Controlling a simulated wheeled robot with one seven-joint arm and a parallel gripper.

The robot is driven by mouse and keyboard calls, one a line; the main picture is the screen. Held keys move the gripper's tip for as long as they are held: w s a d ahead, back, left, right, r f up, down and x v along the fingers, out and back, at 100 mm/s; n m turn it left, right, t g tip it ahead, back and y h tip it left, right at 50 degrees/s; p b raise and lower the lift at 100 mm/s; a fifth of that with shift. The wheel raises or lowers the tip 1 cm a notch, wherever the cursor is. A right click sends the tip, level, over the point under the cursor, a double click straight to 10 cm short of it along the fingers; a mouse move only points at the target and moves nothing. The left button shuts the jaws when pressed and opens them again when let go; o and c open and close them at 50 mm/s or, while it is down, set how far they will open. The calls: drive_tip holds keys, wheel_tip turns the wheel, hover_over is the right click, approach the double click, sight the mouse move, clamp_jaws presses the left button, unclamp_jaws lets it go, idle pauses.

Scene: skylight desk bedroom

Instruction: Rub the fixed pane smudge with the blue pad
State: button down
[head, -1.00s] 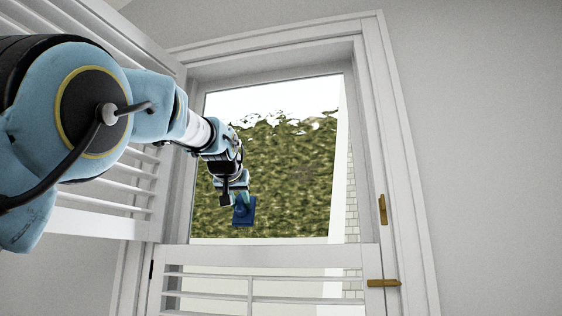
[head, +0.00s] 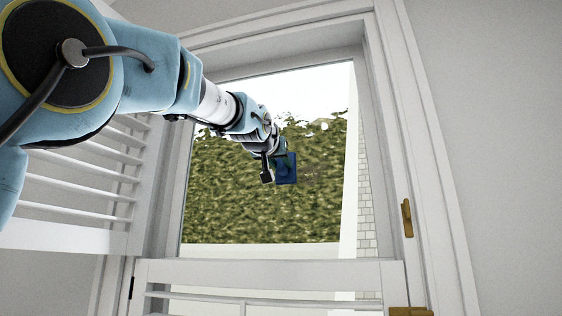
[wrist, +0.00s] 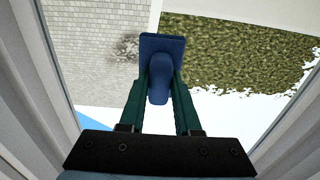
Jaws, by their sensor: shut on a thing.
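The blue pad (head: 285,168) has a flat square face and a rounded grip, seen closer in the wrist view (wrist: 163,43). My gripper (wrist: 160,80) is shut on the grip, with a green finger on each side. In the head view my gripper (head: 272,165) is in front of the window pane. The smudge (wrist: 127,47) is a faint dark grey speckled patch, just left of the pad face in the wrist view. In the head view it is only a faint brownish patch (head: 314,172) right of the pad. I cannot tell whether the pad touches the pane.
The white window frame (head: 375,120) surrounds the pane. Open louvred shutters stand at left (head: 75,190), and a lower louvred panel (head: 260,272) crosses the bottom. Brass fittings (head: 407,218) are on the right side. Hedge and brick wall show outside.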

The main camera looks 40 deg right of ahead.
sight(284, 176)
drive_tip(key=p+x, duration=0.3)
drive_tip(key=shift+w+d+r+p, duration=0.1)
drive_tip(key=shift+r+p, duration=0.15)
drive_tip(key=shift+p, duration=0.15)
drive_tip(key=shift+p+x, duration=0.95)
drive_tip(key=shift+f, duration=0.25)
drive_tip(key=shift+p+x, duration=0.9)
